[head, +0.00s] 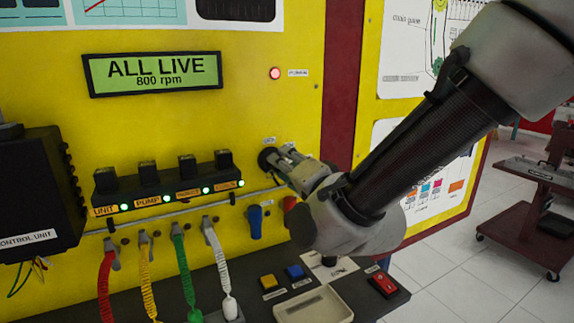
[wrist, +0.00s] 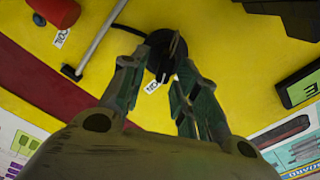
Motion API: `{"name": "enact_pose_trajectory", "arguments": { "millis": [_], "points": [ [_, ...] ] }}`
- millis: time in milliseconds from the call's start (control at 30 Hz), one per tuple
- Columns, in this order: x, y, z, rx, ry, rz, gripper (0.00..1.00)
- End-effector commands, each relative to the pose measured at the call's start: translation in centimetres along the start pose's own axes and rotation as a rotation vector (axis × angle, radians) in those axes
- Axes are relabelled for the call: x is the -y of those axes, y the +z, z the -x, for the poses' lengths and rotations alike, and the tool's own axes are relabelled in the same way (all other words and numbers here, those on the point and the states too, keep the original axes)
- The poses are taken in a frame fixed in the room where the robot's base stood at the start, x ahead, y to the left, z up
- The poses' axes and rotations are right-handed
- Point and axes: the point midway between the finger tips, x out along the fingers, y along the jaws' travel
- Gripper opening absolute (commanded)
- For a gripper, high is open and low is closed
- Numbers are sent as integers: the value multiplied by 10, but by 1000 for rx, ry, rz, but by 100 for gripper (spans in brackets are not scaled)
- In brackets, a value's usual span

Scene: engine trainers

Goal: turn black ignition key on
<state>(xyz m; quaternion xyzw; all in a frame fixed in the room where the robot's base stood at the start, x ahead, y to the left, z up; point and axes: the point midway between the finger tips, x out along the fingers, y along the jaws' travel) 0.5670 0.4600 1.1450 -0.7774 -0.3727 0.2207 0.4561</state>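The black ignition key (wrist: 164,44) sits on a round black switch on the yellow panel. In the head view the round black switch (head: 267,158) shows just beyond my fingertips, and the key grip is mostly hidden. My gripper (wrist: 163,62) points at the panel with one finger on each side of the key. I cannot tell whether the fingertips touch the key. My gripper also shows in the head view (head: 278,160), close to the panel.
A row of black switches with green lights (head: 170,187) is at left, above coloured coiled cables. A blue handle (head: 255,221) and a red part (head: 289,203) sit below my gripper. A red lamp (head: 275,73) is above.

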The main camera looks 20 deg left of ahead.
Motion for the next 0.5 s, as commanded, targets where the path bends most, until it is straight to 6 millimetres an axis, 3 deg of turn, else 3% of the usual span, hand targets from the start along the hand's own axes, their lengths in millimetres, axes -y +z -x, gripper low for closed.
{"name": "enact_pose_trajectory", "arguments": {
  "millis": [333, 500],
  "points": [
    [1, 0, 4, -1, -3, 0, 34],
    [2, 0, 30, 1, -3, 0, 34]
  ]
}}
